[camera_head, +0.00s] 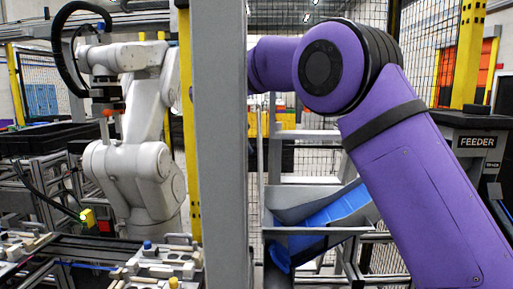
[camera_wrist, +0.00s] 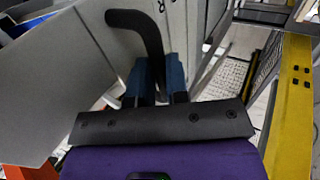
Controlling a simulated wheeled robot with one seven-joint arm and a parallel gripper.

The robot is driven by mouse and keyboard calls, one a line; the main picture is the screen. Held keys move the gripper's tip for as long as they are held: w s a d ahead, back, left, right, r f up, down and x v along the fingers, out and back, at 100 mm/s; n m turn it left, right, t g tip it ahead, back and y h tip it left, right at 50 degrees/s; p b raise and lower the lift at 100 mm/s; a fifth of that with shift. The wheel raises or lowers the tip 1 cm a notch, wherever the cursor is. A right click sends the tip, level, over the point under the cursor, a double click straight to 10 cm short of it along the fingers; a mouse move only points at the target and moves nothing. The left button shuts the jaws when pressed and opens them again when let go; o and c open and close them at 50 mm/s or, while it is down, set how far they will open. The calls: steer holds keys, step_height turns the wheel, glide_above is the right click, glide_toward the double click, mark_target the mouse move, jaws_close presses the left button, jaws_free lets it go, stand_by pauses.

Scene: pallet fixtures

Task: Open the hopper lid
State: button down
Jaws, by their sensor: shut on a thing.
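In the wrist view, a bent black handle (camera_wrist: 130,18) stands out from a flat grey panel, which looks like the hopper lid (camera_wrist: 100,42). My gripper (camera_wrist: 158,75) has two blue fingers, one on each side of the handle's lower end, and is shut on it. In the head view, the hopper (camera_head: 300,210) is a grey metal bin with a blue sloping chute inside. My purple arm reaches across above it, and its far end and my gripper are hidden behind the grey post. I cannot clearly make out the lid there.
A thick grey post (camera_head: 222,140) stands upright in front of the hopper. A white robot arm (camera_head: 140,165) stands at left above fixtures. A black machine marked FEEDER (camera_head: 477,141) is at right. A yellow post (camera_wrist: 290,110) rises at right in the wrist view.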

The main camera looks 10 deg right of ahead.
steer(key=shift+a+f, duration=0.3)
steer(key=shift+f, duration=0.1)
steer(key=c, duration=1.1)
jaws_free()
steer(key=shift+w+d, duration=0.1)
steer(key=shift+w, duration=0.05)
steer(key=shift+r, duration=0.1)
steer(key=shift+r, duration=0.1)
